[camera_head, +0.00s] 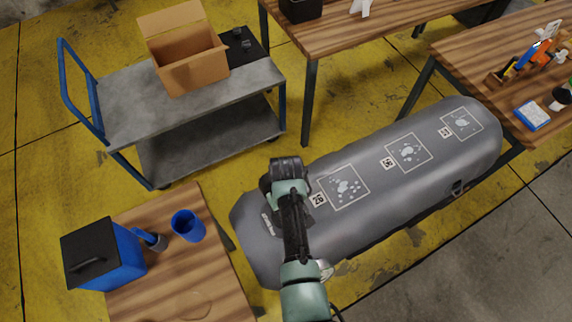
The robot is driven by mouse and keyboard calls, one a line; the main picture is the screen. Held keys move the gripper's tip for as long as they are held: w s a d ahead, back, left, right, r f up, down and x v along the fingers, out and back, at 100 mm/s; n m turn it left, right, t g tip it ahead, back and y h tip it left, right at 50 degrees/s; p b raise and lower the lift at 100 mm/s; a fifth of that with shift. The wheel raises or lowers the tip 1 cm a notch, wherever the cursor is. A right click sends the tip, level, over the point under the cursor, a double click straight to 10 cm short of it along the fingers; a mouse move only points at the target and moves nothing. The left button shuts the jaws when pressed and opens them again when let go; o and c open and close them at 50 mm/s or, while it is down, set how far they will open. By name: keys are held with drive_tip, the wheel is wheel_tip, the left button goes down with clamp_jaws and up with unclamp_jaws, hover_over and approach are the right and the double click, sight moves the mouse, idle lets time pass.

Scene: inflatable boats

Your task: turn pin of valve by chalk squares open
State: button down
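A grey inflatable tube (400,205) lies diagonally across the middle and right of the head view. Three chalk squares with pale speckled patches are drawn along its top: a near one (343,187), a middle one (409,153) and a far one (462,123). A small pale round fitting (325,270) shows at the tube's near end, partly behind my arm. It may be the valve; its pin cannot be made out. My arm reaches up over the tube's near left end. My gripper's fingers are hidden by the arm.
A grey cart (130,110) with an open cardboard box (185,60) stands at the upper left. A wooden table (180,270) at the lower left holds a blue box (120,262) and a blue cup (188,226). Wooden tables stand behind; the lower right floor is clear.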

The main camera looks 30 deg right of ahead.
drive_tip(key=shift+w+r, duration=0.1)
idle(0.3)
drive_tip(key=c, duration=0.9)
unclamp_jaws()
wheel_tip(320, 180, up, 13)
drive_tip(key=shift+f+b, duration=0.1)
drive_tip(key=shift+b, duration=0.45)
